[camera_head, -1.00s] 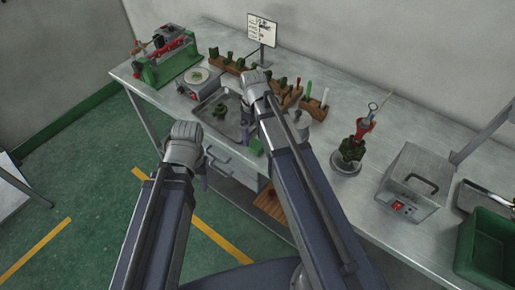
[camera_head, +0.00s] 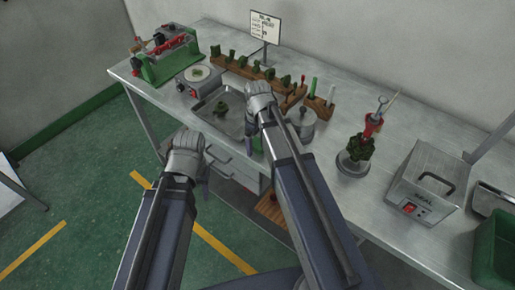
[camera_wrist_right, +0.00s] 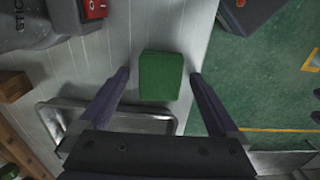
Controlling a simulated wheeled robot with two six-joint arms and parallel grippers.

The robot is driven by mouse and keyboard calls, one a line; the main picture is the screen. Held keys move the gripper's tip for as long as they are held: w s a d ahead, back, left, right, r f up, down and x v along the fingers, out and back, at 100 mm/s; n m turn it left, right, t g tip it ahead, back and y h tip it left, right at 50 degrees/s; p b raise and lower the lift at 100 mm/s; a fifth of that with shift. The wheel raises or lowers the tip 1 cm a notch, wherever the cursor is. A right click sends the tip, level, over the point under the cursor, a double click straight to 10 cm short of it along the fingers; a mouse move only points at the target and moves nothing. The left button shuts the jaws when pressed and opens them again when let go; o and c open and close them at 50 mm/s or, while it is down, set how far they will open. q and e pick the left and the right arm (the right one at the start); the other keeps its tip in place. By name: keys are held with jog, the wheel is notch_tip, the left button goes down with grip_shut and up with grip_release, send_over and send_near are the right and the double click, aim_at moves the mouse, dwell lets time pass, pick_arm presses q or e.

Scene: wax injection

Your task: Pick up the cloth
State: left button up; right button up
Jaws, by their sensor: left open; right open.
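The cloth (camera_wrist_right: 160,75) is a green folded block lying on the metal bench, close to its front edge. In the right wrist view my right gripper (camera_wrist_right: 159,78) is open, with one finger on each side of the cloth and visible gaps to both. In the head view my right gripper (camera_head: 260,112) is over the bench by the tray, and its arm hides most of the cloth. My left gripper (camera_head: 190,155) is open and empty, in front of the bench edge; its fingertips are partly hidden.
A metal tray (camera_head: 205,112) with a dark green piece lies beside the cloth. A metal box (camera_head: 415,180) and green bin (camera_head: 492,250) are at right.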

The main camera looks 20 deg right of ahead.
aim_at(258, 142)
jog(key=shift+r, duration=0.1)
jog(key=c, duration=1.4)
jog(key=shift+c, duration=0.2)
notch_tip(258, 142, up, 10)
jog(key=p, duration=1)
